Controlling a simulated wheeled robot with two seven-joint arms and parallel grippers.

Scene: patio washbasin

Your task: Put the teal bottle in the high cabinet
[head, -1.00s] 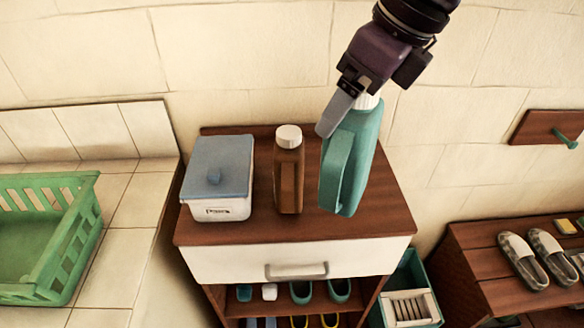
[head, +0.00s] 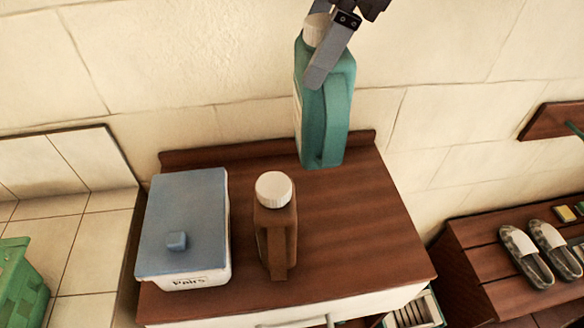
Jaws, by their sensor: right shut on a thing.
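The teal bottle (head: 326,118) with a white cap is upright at the back of the small wooden cabinet top, in the upper middle of the head view. My right gripper (head: 322,50) is shut on it near the cap, coming from above. The bottle's lower end shows over the back part of the top; I cannot tell for sure whether it touches or hangs above. The high cabinet is not in view. My left gripper is not in view.
A brown bottle (head: 276,235) with a white cap and a white box with a blue lid (head: 184,222) stand on the wooden top (head: 365,235). A green basket (head: 20,285) is at left. A shoe bench (head: 480,240) with slippers (head: 527,258) is at right. The top's right part is clear.

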